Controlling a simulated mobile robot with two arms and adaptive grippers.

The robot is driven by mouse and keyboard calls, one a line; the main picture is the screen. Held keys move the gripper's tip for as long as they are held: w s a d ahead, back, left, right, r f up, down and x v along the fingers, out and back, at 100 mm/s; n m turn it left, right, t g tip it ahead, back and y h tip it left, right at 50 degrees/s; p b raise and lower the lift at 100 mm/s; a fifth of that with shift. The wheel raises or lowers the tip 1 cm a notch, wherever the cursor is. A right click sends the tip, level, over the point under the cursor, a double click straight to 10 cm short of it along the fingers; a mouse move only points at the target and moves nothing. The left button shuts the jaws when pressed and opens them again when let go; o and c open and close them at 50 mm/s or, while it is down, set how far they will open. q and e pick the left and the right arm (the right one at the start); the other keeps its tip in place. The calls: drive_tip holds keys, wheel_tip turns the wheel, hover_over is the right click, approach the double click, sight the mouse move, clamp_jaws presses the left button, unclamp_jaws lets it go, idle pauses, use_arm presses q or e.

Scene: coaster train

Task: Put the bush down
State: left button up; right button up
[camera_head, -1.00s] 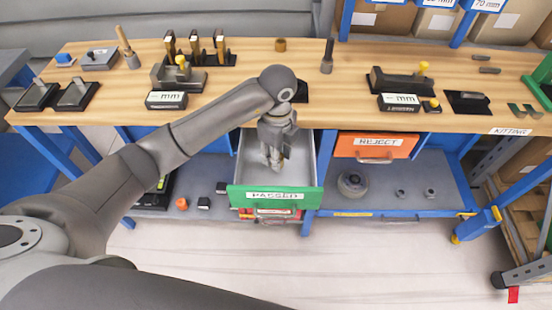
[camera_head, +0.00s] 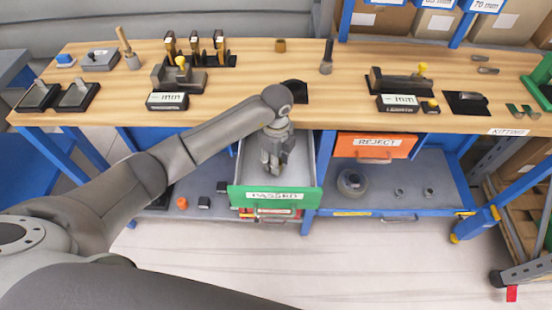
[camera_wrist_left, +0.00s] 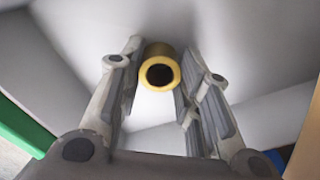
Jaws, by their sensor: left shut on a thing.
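The bush (camera_wrist_left: 160,68) is a short brass-coloured ring with a dark bore. It shows in the left wrist view between the fingertips of my left gripper (camera_wrist_left: 158,80), which is shut on it. In the head view my left gripper (camera_head: 270,168) points down inside the open drawer with the green front marked PASSED (camera_head: 234,193). The bush is hidden by the fingers there. I cannot tell whether it touches the drawer floor. My right gripper is not in view.
The drawer's pale walls stand close around the gripper. The wooden bench top (camera_head: 235,110) is above and behind, with gauges and another brass-coloured ring (camera_head: 280,45). An orange REJECT drawer (camera_head: 403,147) is to the right. Its shelf below holds a few round parts.

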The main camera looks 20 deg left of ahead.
use_arm(q)
drive_tip(key=o, duration=1.1)
drive_tip(key=shift+r, duration=0.6)
wheel_tip(320, 180, up, 11)
drive_tip(key=shift+b, duration=0.55)
